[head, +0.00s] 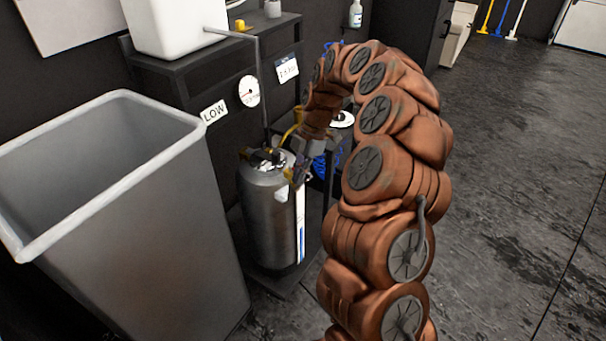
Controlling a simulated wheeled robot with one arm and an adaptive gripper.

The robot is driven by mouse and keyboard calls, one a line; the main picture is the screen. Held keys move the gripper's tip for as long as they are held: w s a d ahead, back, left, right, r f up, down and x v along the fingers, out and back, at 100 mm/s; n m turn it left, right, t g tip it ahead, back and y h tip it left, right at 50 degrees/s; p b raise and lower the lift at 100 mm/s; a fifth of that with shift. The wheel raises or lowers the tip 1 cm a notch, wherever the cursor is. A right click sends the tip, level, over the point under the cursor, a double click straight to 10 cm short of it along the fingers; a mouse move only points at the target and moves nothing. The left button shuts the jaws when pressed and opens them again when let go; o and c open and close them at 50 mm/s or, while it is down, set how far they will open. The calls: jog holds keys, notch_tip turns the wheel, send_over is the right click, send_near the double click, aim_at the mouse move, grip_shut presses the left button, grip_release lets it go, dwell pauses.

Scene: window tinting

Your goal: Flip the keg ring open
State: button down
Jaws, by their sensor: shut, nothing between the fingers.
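The keg (270,222) is a dark metal cylinder standing upright on a low base, left of my arm. Its top (268,160) carries dark and yellow fittings, and a pale strip runs down its right side. I cannot make out the ring among these small fittings. My copper-coloured arm arches over from the right, and my gripper (297,180) points down at the right edge of the keg's top. It is shut and looks empty. Whether it touches the keg or the ring, I cannot tell.
A large grey bin (120,215) stands close on the left of the keg. Blue hose (320,165) hangs behind my gripper. Open floor (510,180) lies at right.

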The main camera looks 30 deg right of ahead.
jog(key=shift+d, duration=0.1)
dwell(0.5)
jog(key=s+a, duration=0.1)
jog(key=a, duration=0.3)
jog(key=v, duration=1)
jog(key=shift+p, duration=0.35)
jog(key=shift+a, duration=0.1)
